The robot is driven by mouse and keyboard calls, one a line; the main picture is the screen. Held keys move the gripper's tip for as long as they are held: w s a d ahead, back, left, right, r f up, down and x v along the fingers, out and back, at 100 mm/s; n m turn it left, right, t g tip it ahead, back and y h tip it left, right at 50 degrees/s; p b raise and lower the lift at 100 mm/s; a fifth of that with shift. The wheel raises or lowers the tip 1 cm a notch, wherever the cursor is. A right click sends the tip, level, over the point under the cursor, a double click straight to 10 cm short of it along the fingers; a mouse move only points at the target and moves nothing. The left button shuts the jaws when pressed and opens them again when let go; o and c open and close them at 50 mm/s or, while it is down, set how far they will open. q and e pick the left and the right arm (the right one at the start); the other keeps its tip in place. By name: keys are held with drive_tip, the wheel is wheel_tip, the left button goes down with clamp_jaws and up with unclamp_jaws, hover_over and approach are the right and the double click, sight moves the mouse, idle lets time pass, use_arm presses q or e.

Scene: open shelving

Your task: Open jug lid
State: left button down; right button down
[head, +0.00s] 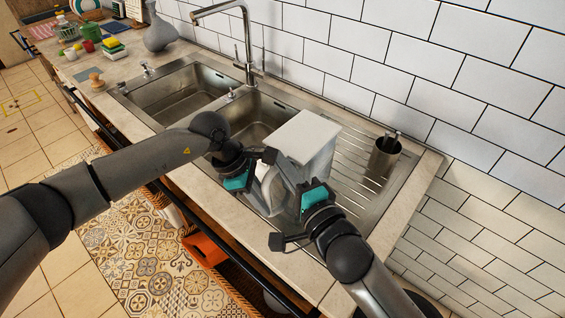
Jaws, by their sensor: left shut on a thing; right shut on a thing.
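The jug (322,168) is pale and partly see-through, and stands on the drainboard side of the sink. Its flat grey-white lid (308,135) sits at the top and looks closed over the body. My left gripper (264,188) comes in from the left and is shut on the jug at its near left side, by the handle. The fingers overlap closely, so the exact contact points are hidden.
A steel double sink (180,92) with a tall faucet (245,45) lies behind and left. A dark metal cup (384,156) holding utensils stands right of the jug. A grey vase (158,32) and several small items fill the far counter. A tiled wall runs behind.

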drive_tip(key=shift+r, duration=0.15)
wheel_tip(320, 180, up, 9)
drive_tip(key=m, duration=0.3)
hover_over(302, 146)
drive_tip(key=s+a, duration=0.2)
drive_tip(key=s, duration=0.1)
drive_tip(key=shift+d+f+g+h, duration=0.1)
drive_tip(key=shift+f+g+h, duration=0.1)
drive_tip(key=shift+g+h, duration=0.15)
drive_tip(key=w+d+r+m+g, duration=0.3)
drive_tip(key=w+d+m, duration=0.1)
drive_tip(key=w, duration=0.3)
drive_tip(key=w+d+r+m+g+y, duration=0.1)
drive_tip(key=w+d+r+m+g, duration=0.2)
drive_tip(key=w+d+r+m, duration=0.1)
drive_tip(key=shift+w+d+r+m, duration=0.25)
drive_tip(key=shift+w+d+m, duration=0.55)
drive_tip(key=shift+w, duration=0.6)
drive_tip(key=shift+y, duration=0.25)
drive_tip(key=c, duration=1.3)
unclamp_jaws()
